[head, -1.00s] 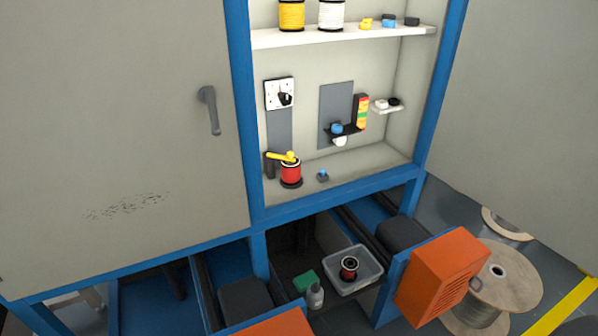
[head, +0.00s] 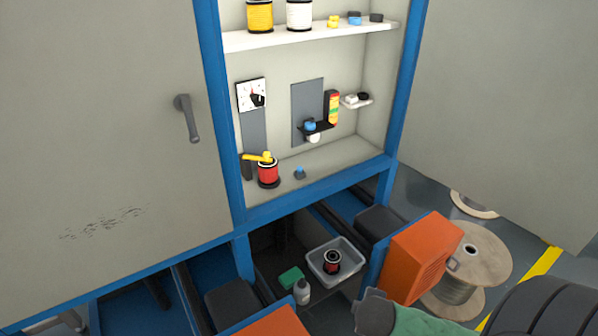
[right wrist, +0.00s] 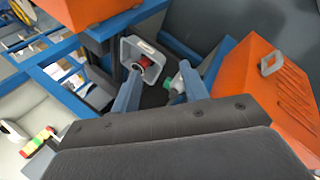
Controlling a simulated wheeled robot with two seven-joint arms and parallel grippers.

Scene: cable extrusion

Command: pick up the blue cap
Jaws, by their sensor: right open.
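Several small blue pieces show in the head view, and I cannot tell for certain which is the blue cap. One blue piece (head: 354,19) lies on the upper white shelf beside yellow and dark pieces. A blue knob-like piece (head: 310,125) sits on the black bracket on the back wall. A small blue-topped piece (head: 300,172) stands on the cabinet floor, right of the red spool. My right gripper (right wrist: 160,70) is open and empty in the right wrist view, apart from all of these. My left gripper is not in view.
A red spool (head: 268,172) with a yellow lever stands on the cabinet floor. Below is a grey tray (head: 351,253) holding a spool, with a bottle (head: 302,291) and green block (head: 291,277) nearby. An orange box (head: 420,258) and blue frame posts border the opening.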

